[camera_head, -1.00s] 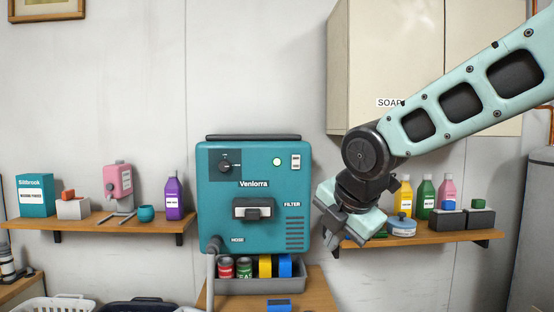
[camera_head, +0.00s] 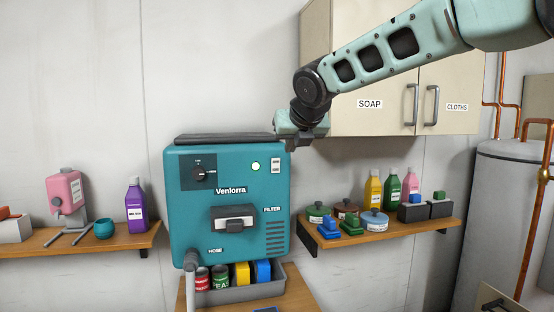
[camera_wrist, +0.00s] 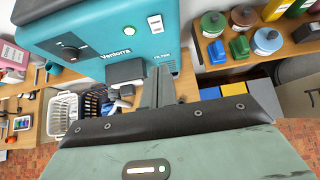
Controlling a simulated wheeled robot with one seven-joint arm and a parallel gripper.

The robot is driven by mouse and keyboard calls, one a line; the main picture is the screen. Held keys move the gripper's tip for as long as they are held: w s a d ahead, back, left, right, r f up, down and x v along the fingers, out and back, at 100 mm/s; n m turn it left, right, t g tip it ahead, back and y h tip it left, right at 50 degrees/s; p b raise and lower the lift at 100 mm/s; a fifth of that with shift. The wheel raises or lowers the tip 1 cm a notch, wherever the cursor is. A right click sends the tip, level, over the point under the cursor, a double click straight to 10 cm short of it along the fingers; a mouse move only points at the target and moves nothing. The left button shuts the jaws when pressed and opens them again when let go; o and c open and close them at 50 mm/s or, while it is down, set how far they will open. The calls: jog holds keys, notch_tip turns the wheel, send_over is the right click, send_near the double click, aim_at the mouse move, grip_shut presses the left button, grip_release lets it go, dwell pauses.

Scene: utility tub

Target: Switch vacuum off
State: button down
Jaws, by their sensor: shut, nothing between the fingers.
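The vacuum (camera_head: 182,224) is a teal wall unit marked Venlorra; it also shows in the wrist view (camera_wrist: 101,29). A small white switch plate (camera_head: 276,167) sits at its upper right, seen in the wrist view too (camera_wrist: 155,23). A pale green round light (camera_head: 255,166) glows left of it. A black dial (camera_head: 199,173) is at the upper left, and a black-handled filter drawer (camera_head: 233,218) is in the middle. My gripper (camera_head: 292,145) is shut and empty by the unit's upper right corner, above and slightly right of the switch. Its closed fingers (camera_wrist: 158,88) point toward the unit.
A wooden shelf (camera_head: 385,238) with bottles, tins and brushes is below right. Another shelf (camera_head: 70,245) is at left. A grey hose (camera_head: 190,280) hangs from the unit, above a bin (camera_head: 240,290) of cans.

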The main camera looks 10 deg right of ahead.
jog(key=p, duration=0.5)
send_near(276, 166)
jog(key=x, duration=0.4)
jog(key=shift+p+x, duration=0.35)
jog(key=shift+x, duration=0.45)
